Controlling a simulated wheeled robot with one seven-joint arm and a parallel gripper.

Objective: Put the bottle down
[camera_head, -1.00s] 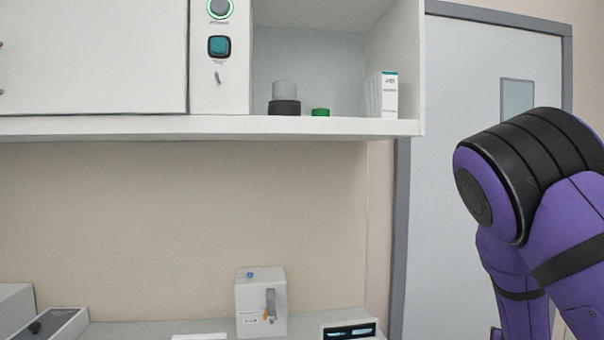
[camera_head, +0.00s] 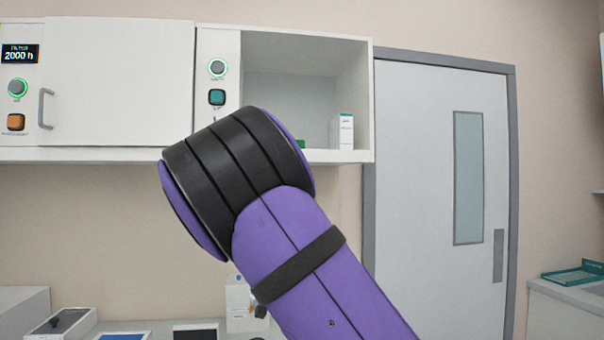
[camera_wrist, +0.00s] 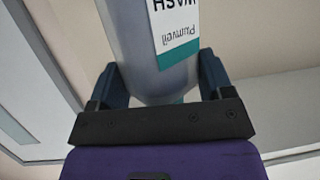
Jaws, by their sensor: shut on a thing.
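In the wrist view, the bottle (camera_wrist: 128,45) is a grey, smooth container with a white and teal label (camera_wrist: 176,28). The bottle's upper part runs out of the picture. In the head view my purple arm fills the middle, and neither the gripper nor the bottle shows there.
A wall cabinet (camera_head: 120,85) has an open shelf (camera_head: 290,95) holding a white box (camera_head: 341,131). A counter below carries a white device (camera_head: 240,300) and low trays, partly hidden by my arm. A grey door (camera_head: 410,200) and a right-hand counter (camera_head: 565,310) with a green tray (camera_head: 575,272) stand beyond.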

